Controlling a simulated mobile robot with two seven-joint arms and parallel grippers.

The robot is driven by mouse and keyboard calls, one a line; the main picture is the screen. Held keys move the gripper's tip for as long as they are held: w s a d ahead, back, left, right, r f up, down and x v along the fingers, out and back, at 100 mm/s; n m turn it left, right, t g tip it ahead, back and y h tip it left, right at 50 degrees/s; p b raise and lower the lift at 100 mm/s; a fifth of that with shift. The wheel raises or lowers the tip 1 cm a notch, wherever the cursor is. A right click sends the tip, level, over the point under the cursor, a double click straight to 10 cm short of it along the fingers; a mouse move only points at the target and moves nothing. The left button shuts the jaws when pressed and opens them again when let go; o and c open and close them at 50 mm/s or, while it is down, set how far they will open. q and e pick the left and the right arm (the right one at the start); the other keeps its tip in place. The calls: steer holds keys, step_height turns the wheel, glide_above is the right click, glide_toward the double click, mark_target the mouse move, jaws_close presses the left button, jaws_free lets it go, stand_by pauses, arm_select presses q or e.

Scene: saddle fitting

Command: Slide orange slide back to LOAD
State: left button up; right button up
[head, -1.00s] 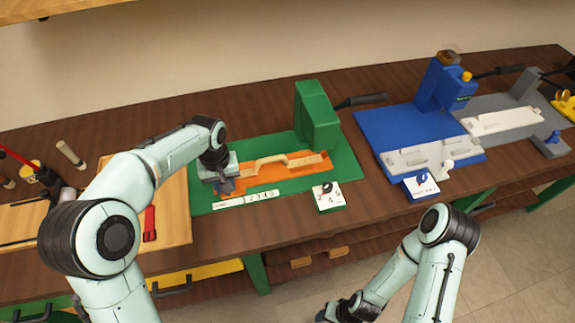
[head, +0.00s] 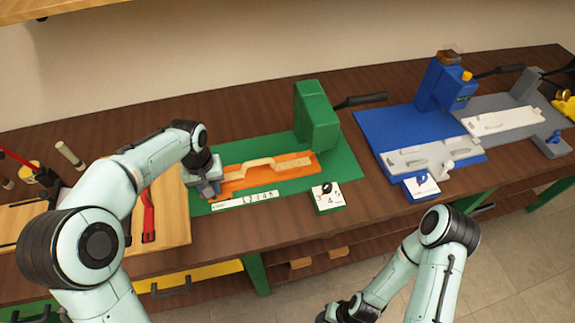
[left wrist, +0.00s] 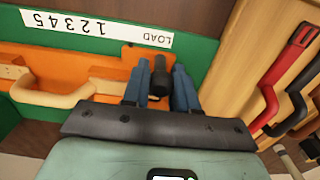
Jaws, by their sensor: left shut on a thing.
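The orange slide (head: 240,184) lies along the green base plate (head: 345,165) and carries a long wooden piece (head: 262,165). My left gripper (head: 208,196) is at the slide's left end. In the left wrist view its blue fingers (left wrist: 161,88) are shut on the slide's dark knob (left wrist: 159,82), one finger on each side. The white number strip (head: 245,200) runs along the slide's front. Its word LOAD (left wrist: 157,37) is beside the gripped knob in the left wrist view.
A green block with a black handle (head: 317,115) stands over the slide's right end. A wooden board with a red tool (head: 148,218) is left of the plate. A blue station (head: 420,130) stands to the right.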

arm_select(q)
steer(key=shift+s+a+f, duration=0.1)
steer(key=shift+s+a, duration=0.15)
steer(key=shift+a, duration=0.55)
steer(key=shift+s+a, duration=0.25)
steer(key=shift+a, duration=0.55)
steer(key=shift+s+a, duration=0.1)
steer(key=shift+a, duration=0.35)
steer(key=shift+o, duration=0.8)
steer(key=shift+a, duration=0.15)
steer(key=o, duration=0.6)
steer(key=shift+a, duration=0.1)
steer(key=shift+d, duration=0.2)
